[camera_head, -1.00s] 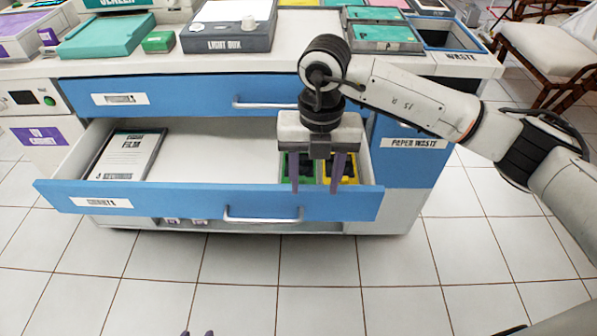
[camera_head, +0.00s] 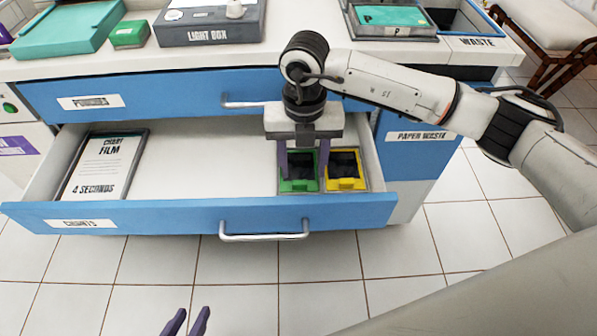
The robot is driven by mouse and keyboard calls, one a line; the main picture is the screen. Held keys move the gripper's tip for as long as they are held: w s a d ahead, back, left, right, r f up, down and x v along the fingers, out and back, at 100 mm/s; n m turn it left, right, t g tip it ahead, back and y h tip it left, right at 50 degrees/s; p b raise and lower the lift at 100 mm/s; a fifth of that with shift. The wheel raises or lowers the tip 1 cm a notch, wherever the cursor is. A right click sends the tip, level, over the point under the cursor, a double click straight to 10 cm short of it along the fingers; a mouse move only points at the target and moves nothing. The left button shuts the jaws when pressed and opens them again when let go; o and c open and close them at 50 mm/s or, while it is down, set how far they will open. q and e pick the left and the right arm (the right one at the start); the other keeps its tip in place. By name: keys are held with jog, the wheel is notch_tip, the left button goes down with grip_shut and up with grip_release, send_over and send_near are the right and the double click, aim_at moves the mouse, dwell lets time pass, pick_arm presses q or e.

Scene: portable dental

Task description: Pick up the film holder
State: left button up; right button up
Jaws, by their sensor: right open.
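Two film holders lie side by side in a tray at the right end of the open drawer: a green one (camera_head: 299,185) and a yellow one (camera_head: 346,184), each with a black panel. Which one the task means, I cannot tell. My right gripper (camera_head: 303,170) points down over the green holder, its purple fingers open on either side of the holder's black panel. Whether the fingers touch it is unclear. My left gripper (camera_head: 194,314) shows only as two purple fingertips, slightly apart, at the bottom edge, away from the drawer.
The blue-fronted drawer (camera_head: 150,216) stands pulled out, with a silver handle (camera_head: 263,236). A chart film sheet (camera_head: 102,165) lies at its left end; its middle is bare. A closed drawer (camera_head: 170,97) is above. A light box (camera_head: 212,24) and waste bin (camera_head: 465,20) are on the counter.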

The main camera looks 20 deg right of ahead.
aim_at(300, 182)
jog(key=f, duration=0.3)
jog(key=f+b, duration=0.1)
jog(key=f, duration=0.1)
jog(key=shift+w+a, duration=0.25)
jog(key=shift+a, duration=0.05)
jog(key=c, duration=1.1)
